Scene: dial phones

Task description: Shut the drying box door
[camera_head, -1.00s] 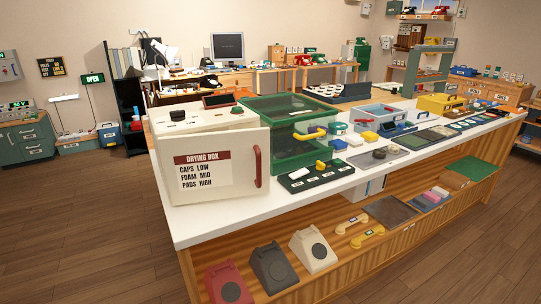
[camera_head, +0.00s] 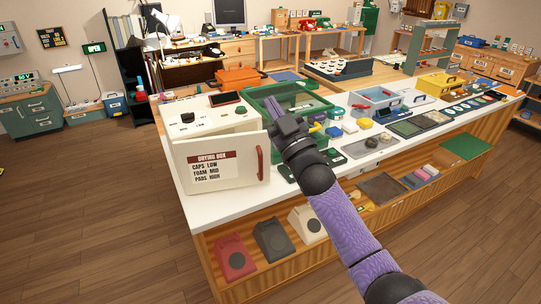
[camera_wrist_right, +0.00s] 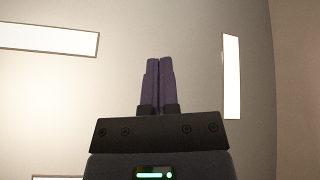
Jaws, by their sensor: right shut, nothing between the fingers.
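The drying box (camera_head: 190,131) is a cream box at the left end of the white counter. Its labelled door (camera_head: 228,182) stands ajar, its right edge swung out from the box front. The red upright handle (camera_head: 260,163) is near the door's right edge. My right gripper (camera_head: 272,104) is up behind and to the right of the handle, in front of the green case, apart from the door. Its purple fingers are shut and empty, pointing up; the right wrist view shows them together (camera_wrist_right: 158,85) against the ceiling. My left gripper is out of view.
The green glass-sided case (camera_head: 311,102) stands right of the drying box, partly hidden by my right arm. Trays and small parts cover the counter farther right. Phones (camera_head: 272,240) sit on the shelf below. Floor is clear at the left.

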